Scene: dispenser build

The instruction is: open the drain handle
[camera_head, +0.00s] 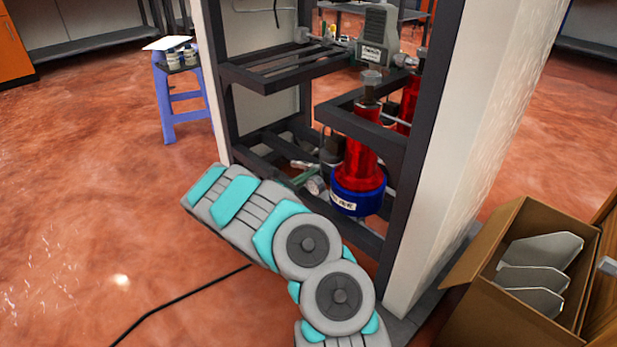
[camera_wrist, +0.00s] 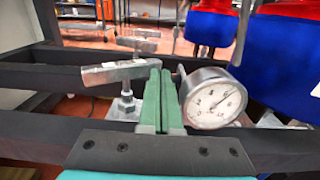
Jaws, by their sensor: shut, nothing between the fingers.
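The likely drain handle is a silver bar (camera_wrist: 113,72) on a metal valve stem, lying roughly level in the wrist view, left of my fingers. My gripper (camera_wrist: 160,78) has its two green fingers pressed together with nothing between them. The fingertips are beside the right end of the bar; I cannot tell whether they touch it. In the head view my gripper (camera_head: 302,178) reaches into the lower part of the frame, and the handle is small and hard to make out there. A round white pressure gauge (camera_wrist: 212,98) sits just right of the fingers.
A dark metal rack (camera_head: 290,77) surrounds the work area, with a dark beam (camera_wrist: 40,132) close below the gripper. A red cylinder with a blue base (camera_head: 357,195) stands to the right. An open cardboard box (camera_head: 488,318) is at lower right. The floor at left is mostly clear.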

